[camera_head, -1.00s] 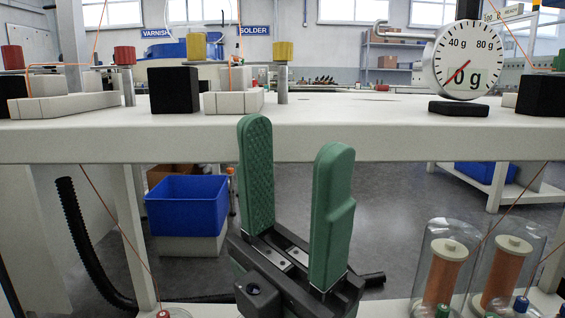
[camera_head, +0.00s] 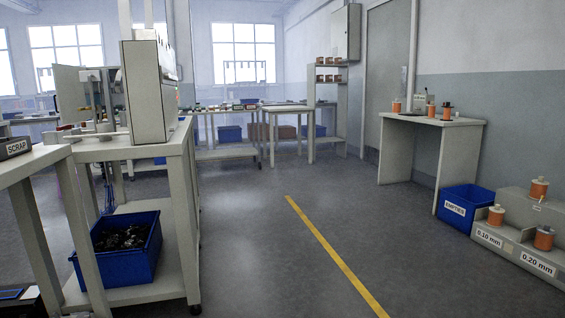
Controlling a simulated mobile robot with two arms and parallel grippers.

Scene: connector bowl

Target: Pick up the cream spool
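Neither of my grippers is in view. I cannot make out one spool that is plainly the cream one. Several spools with copper-orange windings and pale cream flanges show on the right. One upper spool (camera_head: 539,188) stands on the grey stepped rack (camera_head: 515,205). Two lower spools, a left one (camera_head: 496,215) and a right one (camera_head: 544,238), stand on its lower step above labels reading 0.10 mm and 0.20 mm. More small spools, such as a left one (camera_head: 396,106), stand on the side table (camera_head: 430,121) by the wall.
A blue EMPTIES bin (camera_head: 464,206) stands beside the rack. A workbench (camera_head: 160,150) with a blue bin (camera_head: 118,262) of dark scraps fills the left. Open floor with a yellow line (camera_head: 335,255) lies between.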

